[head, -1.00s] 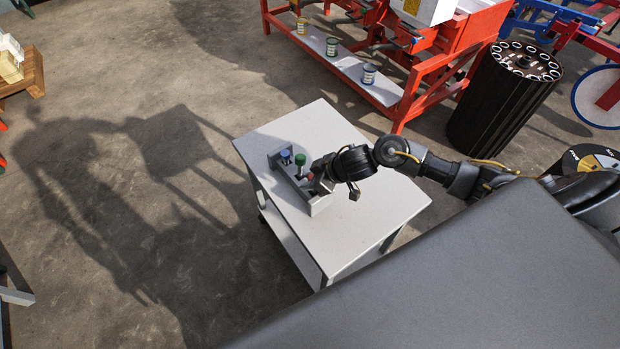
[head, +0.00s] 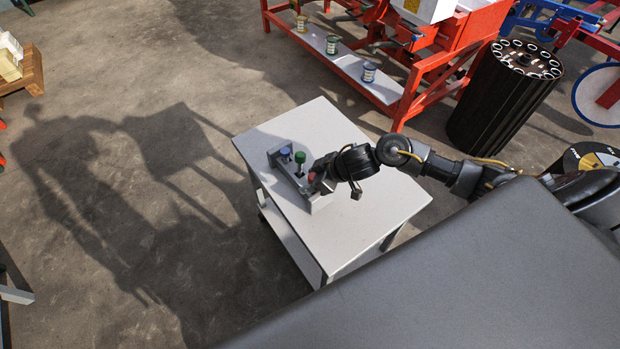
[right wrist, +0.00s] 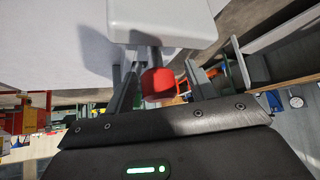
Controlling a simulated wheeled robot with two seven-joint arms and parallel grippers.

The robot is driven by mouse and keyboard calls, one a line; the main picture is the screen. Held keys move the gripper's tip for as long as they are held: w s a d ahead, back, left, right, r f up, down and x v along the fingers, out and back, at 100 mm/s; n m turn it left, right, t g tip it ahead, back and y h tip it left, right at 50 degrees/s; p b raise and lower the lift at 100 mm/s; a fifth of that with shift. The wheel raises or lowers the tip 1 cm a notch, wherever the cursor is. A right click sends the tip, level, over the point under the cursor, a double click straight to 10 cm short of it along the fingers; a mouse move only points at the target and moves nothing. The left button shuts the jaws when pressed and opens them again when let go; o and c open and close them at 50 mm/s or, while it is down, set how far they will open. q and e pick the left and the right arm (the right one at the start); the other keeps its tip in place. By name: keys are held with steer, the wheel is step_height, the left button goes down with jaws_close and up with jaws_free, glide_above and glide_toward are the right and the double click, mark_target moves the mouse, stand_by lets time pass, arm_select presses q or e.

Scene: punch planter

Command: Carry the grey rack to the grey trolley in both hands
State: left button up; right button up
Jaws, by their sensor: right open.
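The grey rack (head: 296,187) stands on the pale grey trolley (head: 375,212), near the left edge of its top. It holds items with a blue top (head: 286,152), a green top (head: 299,157) and a red top (head: 312,177). My right gripper (head: 317,180) is at the rack's near right end, by the red top. In the right wrist view its fingers are apart, with a red knob (right wrist: 158,83) between them below a light grey block (right wrist: 162,22). I cannot tell whether the fingers touch anything. My left gripper is not in view.
A red bench (head: 405,100) with several small cans on its shelf stands behind the trolley. A dark ribbed drum (head: 495,105) stands at the back right. A wooden pallet (head: 25,78) is at the far left. The floor left of the trolley is clear.

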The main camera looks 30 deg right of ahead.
steer(key=p+v, duration=0.1)
steer(key=v, duration=0.9)
stand_by(0.4)
